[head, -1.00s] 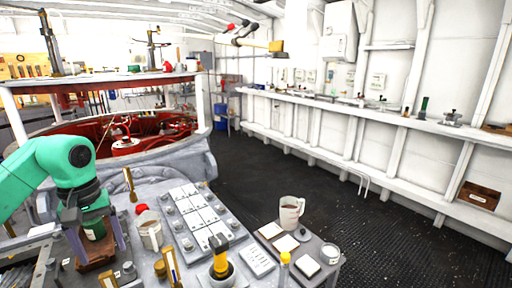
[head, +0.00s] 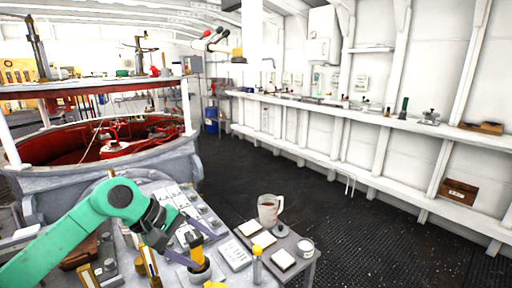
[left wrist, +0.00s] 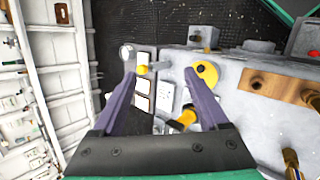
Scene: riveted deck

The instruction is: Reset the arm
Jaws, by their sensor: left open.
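My left arm comes in from the left in the head view. Its left gripper (head: 197,247) is above the grey console (head: 140,190), close to a yellow-topped lever (head: 195,250) in a round dark socket. In the left wrist view, the two purple fingers of the gripper (left wrist: 160,74) are spread apart with nothing held between them. A yellow-and-black piece (left wrist: 184,119) shows near the right finger there; I cannot tell whether they touch. My right gripper is not in view.
A small grey table (head: 305,248) with a mug (head: 269,208), a cup (head: 306,246) and flat cards stands right of the console. A large round red-lined tub (head: 60,150) is behind at left. Dark floor (head: 400,240) is clear at right.

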